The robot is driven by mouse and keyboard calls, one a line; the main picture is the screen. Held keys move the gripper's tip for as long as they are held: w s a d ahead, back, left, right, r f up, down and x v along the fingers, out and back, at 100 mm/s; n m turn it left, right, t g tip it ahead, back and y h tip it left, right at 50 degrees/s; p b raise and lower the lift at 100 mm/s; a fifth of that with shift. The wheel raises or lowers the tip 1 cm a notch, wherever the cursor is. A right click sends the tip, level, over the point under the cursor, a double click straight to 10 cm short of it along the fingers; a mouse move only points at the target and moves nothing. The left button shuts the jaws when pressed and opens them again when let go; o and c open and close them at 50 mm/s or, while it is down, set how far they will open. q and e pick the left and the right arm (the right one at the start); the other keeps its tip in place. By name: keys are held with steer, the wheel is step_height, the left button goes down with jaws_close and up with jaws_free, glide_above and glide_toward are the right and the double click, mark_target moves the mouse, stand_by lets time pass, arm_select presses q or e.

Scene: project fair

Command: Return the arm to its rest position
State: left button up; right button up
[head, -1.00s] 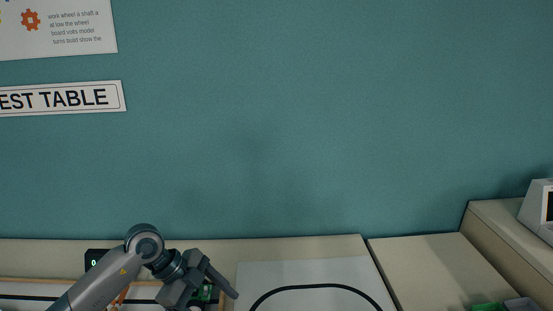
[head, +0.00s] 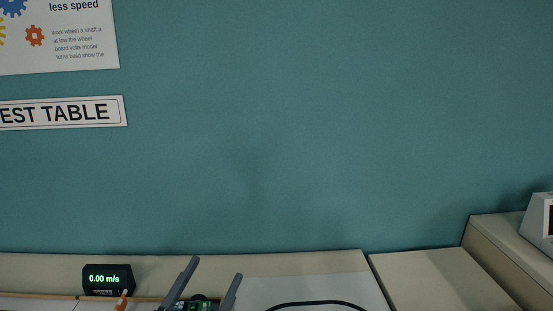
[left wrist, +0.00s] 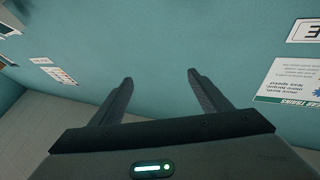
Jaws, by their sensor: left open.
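My left gripper (head: 208,278) shows at the bottom of the head view, its two dark fingers pointing up and apart with nothing held between them. In the left wrist view the same gripper (left wrist: 160,82) is open and empty, with the teal wall beyond its fingers. The rest of the left arm is below the head view's edge. My right gripper is not in view.
A black speed display (head: 107,279) reading 0.00 m/s stands at the table's back left. A green circuit board (head: 195,306) shows behind the left fingers. A white sheet with a black curved line (head: 316,304) lies to the right. A pale device (head: 538,226) stands far right.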

arm_select(q)
steer(key=s+a+f+n+g+y, duration=0.3)
steer(key=s+a+f+g+y, duration=0.15)
steer(key=f, duration=0.55)
steer(key=s+a+f+n+g+y, duration=0.35)
steer(key=a+f+y, duration=0.25)
steer(key=f, duration=0.4)
steer(key=s+f+g, duration=0.1)
steer(key=s+f, duration=0.2)
steer(key=s+f+g, duration=0.1)
steer(key=s+f, duration=0.2)
steer(key=s+f+g, duration=0.2)
steer(key=s+f, duration=0.1)
steer(key=s, duration=0.1)
steer(key=shift+a+f+h, duration=0.1)
steer(key=shift+a+h, duration=0.15)
steer(key=shift+a, duration=0.05)
steer(key=s+d+f+m+g+h, duration=0.1)
steer(key=s+f+g, duration=0.2)
steer(key=s, duration=0.4)
steer(key=s+d+f+m+g, duration=0.1)
steer(key=s+f+g, duration=0.1)
steer(key=s, duration=0.4)
step_height(320, 180, down, 29)
steer(key=s+g, duration=0.2)
steer(key=s+a+f+g, duration=0.1)
steer(key=s+a+f, duration=0.2)
steer(key=s+f, duration=1.4)
steer(key=shift+s, duration=0.35)
